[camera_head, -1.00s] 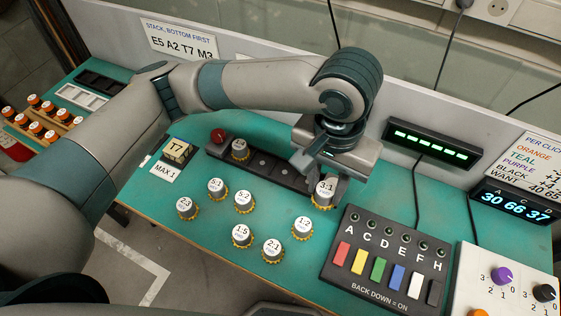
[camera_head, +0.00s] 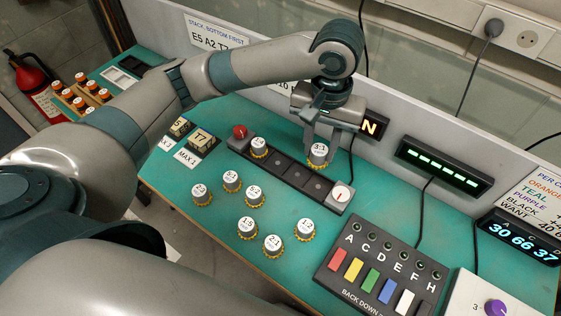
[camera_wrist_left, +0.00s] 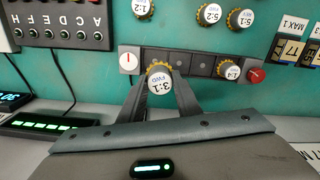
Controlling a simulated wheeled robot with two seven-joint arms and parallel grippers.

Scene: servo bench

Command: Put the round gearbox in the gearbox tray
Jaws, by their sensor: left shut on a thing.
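The round gearbox marked 3:1 (camera_head: 318,153) is white-topped with a yellow toothed rim. My left gripper (camera_head: 320,143) is shut on it, and in the left wrist view the fingers (camera_wrist_left: 161,92) flank it. It appears above a long dark slotted strip (camera_head: 283,173), overlapping the strip's back edge; its exact height is unclear. Another gearbox (camera_head: 259,148) sits at the strip's left end, and the middle slots look empty. A black tray (camera_head: 136,65) and a white tray (camera_head: 118,78) lie at the far left. No readable label names the gearbox tray. My right gripper is out of view.
Several loose gearboxes (camera_head: 255,196) stand in front of the strip. A red knob (camera_head: 240,132) and a white dial (camera_head: 341,194) flank it. A switch box (camera_head: 375,275) is at front right. A lit panel (camera_head: 445,165) and back wall stand behind.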

